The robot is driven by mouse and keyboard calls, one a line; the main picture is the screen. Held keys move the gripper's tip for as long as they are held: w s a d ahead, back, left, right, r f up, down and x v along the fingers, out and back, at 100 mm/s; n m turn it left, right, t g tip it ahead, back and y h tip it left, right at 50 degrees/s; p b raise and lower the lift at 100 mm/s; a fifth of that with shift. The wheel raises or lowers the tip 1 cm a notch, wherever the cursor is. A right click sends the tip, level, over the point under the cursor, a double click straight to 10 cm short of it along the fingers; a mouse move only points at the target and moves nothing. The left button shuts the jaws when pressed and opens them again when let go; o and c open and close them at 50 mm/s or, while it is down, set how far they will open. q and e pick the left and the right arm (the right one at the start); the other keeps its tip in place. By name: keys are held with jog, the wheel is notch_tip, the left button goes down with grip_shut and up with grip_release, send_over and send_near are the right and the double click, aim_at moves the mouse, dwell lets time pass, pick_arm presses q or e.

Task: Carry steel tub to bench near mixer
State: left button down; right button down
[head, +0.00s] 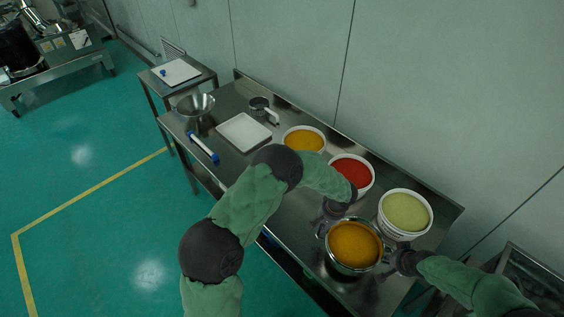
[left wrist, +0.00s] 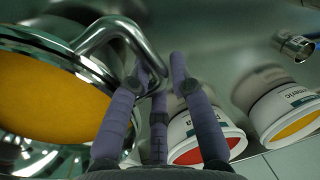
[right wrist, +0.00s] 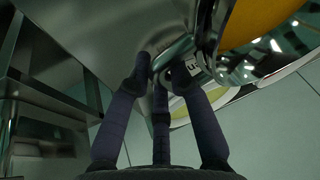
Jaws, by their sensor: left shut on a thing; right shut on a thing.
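The steel tub (head: 354,268) holds an orange-yellow filling and is at the near right end of the steel bench (head: 290,222). I cannot tell whether it rests on the bench or is just above it. My left gripper (head: 333,212) is shut on the tub's left handle, and the left wrist view shows the fingers around the bent steel handle (left wrist: 118,30). My right gripper (head: 393,265) is shut on the opposite handle, which also shows in the right wrist view (right wrist: 172,55). The mixer is not clearly identifiable; a machine (head: 40,50) stands at the far upper left.
Tubs of orange (head: 304,140), red (head: 352,175) and pale green (head: 405,212) stand along the wall side. A white board (head: 244,132), a blue-ended tool (head: 203,148), a steel funnel (head: 196,106) and a small pot (head: 261,107) are farther left. A small side table (head: 178,82) adjoins; green floor is open.

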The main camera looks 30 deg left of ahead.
pick_arm(q)
jog(key=shift+s+d+f, duration=0.15)
jog(key=shift+d+f, duration=0.1)
jog(key=shift+d, duration=0.05)
pick_arm(e)
jog(key=shift+a, duration=0.2)
